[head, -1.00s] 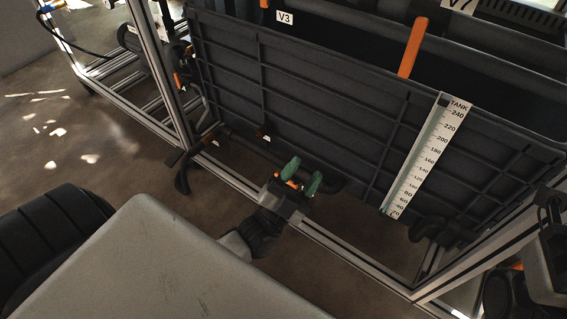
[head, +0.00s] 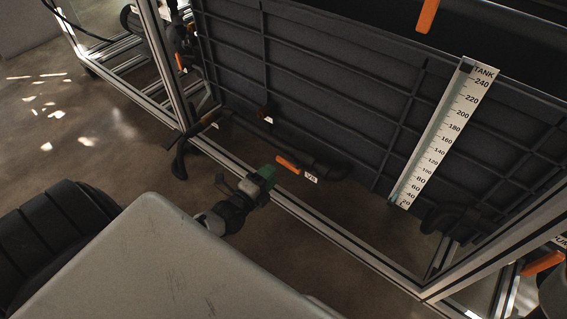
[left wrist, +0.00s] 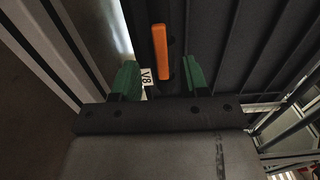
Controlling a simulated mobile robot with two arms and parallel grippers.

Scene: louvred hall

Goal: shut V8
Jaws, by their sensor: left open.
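The V8 valve has an orange handle (head: 288,164) and a white V8 tag (head: 311,177) on a dark pipe low along the tank's front. The handle looks roughly in line with the pipe. It also shows upright in the left wrist view (left wrist: 160,52), with the tag (left wrist: 146,77) beside its lower end. My left gripper (head: 262,180), with green fingers, is just left of and nearer than the handle, apart from it in the head view. In the left wrist view the open fingers (left wrist: 160,82) stand either side of the handle's line, empty. My right gripper is not in view.
The dark ribbed tank (head: 330,90) carries a white level scale (head: 445,135). A metal frame rail (head: 320,231) runs in front below the pipe. Other orange handles show at the top (head: 428,15) and right edge (head: 543,263). The floor at left is open.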

